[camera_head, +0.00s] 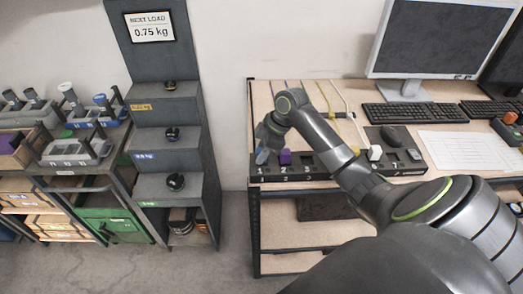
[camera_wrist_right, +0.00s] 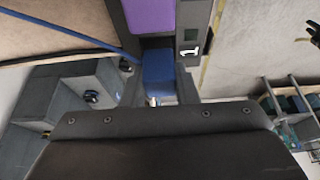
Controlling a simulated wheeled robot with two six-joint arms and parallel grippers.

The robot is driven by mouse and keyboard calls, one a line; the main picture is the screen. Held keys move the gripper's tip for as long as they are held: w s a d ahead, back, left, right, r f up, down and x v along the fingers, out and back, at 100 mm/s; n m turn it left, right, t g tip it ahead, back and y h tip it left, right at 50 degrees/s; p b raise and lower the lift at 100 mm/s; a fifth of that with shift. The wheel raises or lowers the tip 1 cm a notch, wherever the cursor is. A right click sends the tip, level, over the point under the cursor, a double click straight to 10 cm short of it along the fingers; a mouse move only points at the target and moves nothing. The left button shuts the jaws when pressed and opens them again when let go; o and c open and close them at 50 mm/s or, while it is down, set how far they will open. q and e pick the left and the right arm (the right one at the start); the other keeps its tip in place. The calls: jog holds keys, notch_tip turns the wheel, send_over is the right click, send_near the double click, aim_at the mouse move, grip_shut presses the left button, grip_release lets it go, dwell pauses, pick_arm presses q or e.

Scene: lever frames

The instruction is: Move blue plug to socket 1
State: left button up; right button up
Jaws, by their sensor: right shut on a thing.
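The blue plug (camera_wrist_right: 158,72) is between the two fingers of my right gripper (camera_wrist_right: 160,88) in the wrist view, with its blue cable running off to the left. In the head view the blue plug (camera_head: 262,156) is at the left end of the dark socket strip (camera_head: 325,168), by the number 1. My right gripper (camera_head: 268,135) is shut on it there, partly hidden by its own arm. The label 1 (camera_wrist_right: 190,50) on the strip lies right beside the plug in the wrist view. I cannot tell whether the plug is seated or just above socket 1. My left gripper is out of view.
A purple plug (camera_head: 285,157) stands close to the right of the blue one; it also shows in the wrist view (camera_wrist_right: 150,15). A white plug (camera_head: 375,153) stands farther right on the strip. Cables, keyboards (camera_head: 395,114) and a monitor (camera_head: 432,38) lie behind.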

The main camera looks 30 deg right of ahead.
jog(key=shift+f+p, duration=0.3)
jog(key=shift+f, duration=0.1)
dwell(1.1)
jog(key=o, duration=1.5)
jog(key=shift+c, duration=0.2)
jog(key=shift+r+p, duration=3.55)
jog(key=shift+p, duration=0.1)
jog(key=shift+f, duration=0.1)
